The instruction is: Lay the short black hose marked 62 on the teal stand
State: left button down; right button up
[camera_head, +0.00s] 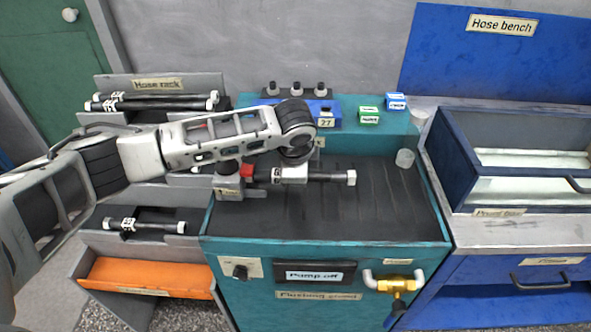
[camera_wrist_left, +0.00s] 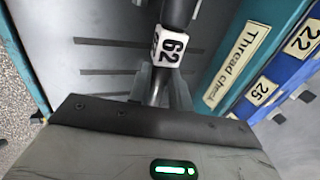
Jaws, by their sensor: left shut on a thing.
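The short black hose (camera_head: 325,177) is over the black top of the teal stand (camera_head: 330,241), level from left to right, with a pale right end. Its white 62 tag shows in the left wrist view (camera_wrist_left: 170,45). My left gripper (camera_head: 297,156) reaches down over the hose and is shut on it near the tag; its fingers also show in the left wrist view (camera_wrist_left: 160,88). The hose's left end is near a red piece (camera_head: 247,170) by a grey block (camera_head: 228,182). I cannot tell whether the hose touches the stand's top. My right gripper is not in view.
A blue gauge block (camera_head: 325,106) and small green (camera_head: 369,116) and blue (camera_head: 396,102) boxes stand on the back ledge. A clear cup (camera_head: 405,158) sits at back right. The hose rack (camera_head: 157,86) is left. The stand's front middle is clear.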

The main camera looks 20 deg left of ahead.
pick_arm(q)
jog(key=shift+f, duration=0.3)
jog(key=shift+p, duration=0.6)
dwell(0.4)
jog(key=shift+f, duration=0.7)
dwell(0.7)
jog(key=c, duration=1.2)
grip_release()
jog(key=shift+s, duration=0.1)
jog(key=shift+s+f, duration=0.15)
jog(key=shift+f, duration=0.05)
jog(key=v, duration=1.6)
jog(key=shift+w+r, duration=0.25)
jog(key=shift+r, duration=0.1)
